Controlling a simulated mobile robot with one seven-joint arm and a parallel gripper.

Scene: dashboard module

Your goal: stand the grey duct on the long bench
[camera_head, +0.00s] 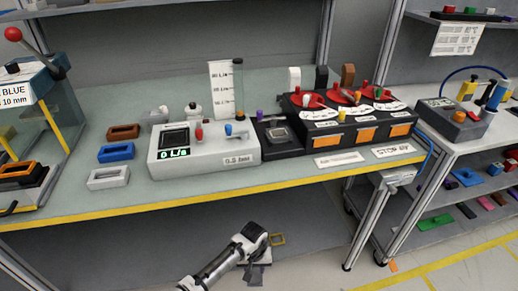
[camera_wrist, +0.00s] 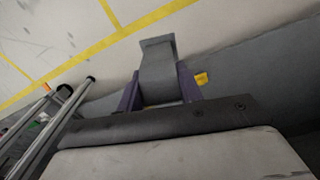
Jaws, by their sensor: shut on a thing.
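The grey duct (camera_wrist: 158,68) is between the two purple fingers of my gripper (camera_wrist: 159,92) in the wrist view, and the gripper is shut on it. The duct's flared end points away from the wrist. In the head view my gripper (camera_head: 257,258) is low, in front of and below the long bench (camera_head: 190,183), and the grey duct (camera_head: 254,276) shows as a small dark shape under the wrist. The duct is apart from the bench top. The bench has a yellow front edge.
A white meter box (camera_head: 205,150) and a black module with red dials (camera_head: 345,120) stand on the bench. Brown, blue and white frames (camera_head: 115,152) lie left of the meter. The front strip of the bench is partly clear.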

